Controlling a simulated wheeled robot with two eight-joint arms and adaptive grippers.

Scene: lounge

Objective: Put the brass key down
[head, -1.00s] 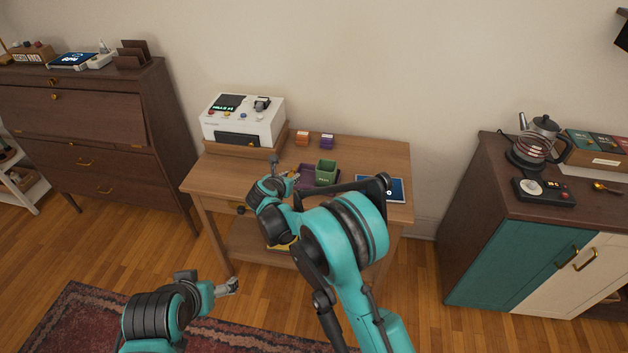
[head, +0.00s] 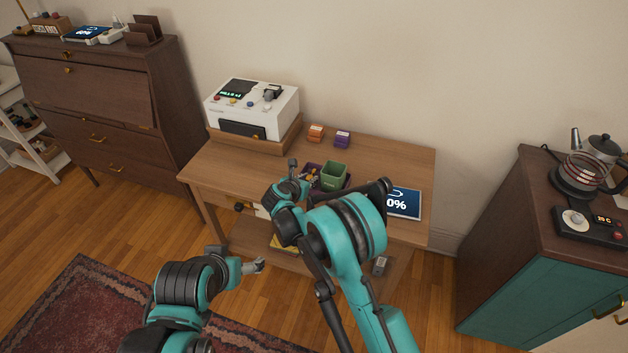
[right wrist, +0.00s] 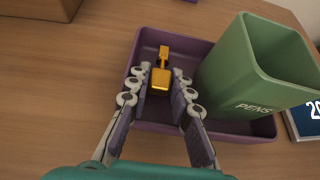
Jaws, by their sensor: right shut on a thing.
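The brass key (right wrist: 160,76) is between the two fingers of my right gripper (right wrist: 164,98), which is shut on it. In the right wrist view it appears over the left part of a purple tray (right wrist: 233,127); whether it touches the tray floor I cannot tell. The tray stands on the wooden side table (head: 390,148). In the head view my right gripper (head: 309,176) is at the tray's left side, and the key is barely visible. My left gripper (head: 254,266) is low in front of the table, apart from everything; its finger opening is unclear.
A green cup marked PENS (right wrist: 262,62) stands in the tray, close right of my right fingers. A blue-screened tablet (head: 404,203) lies to the right.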

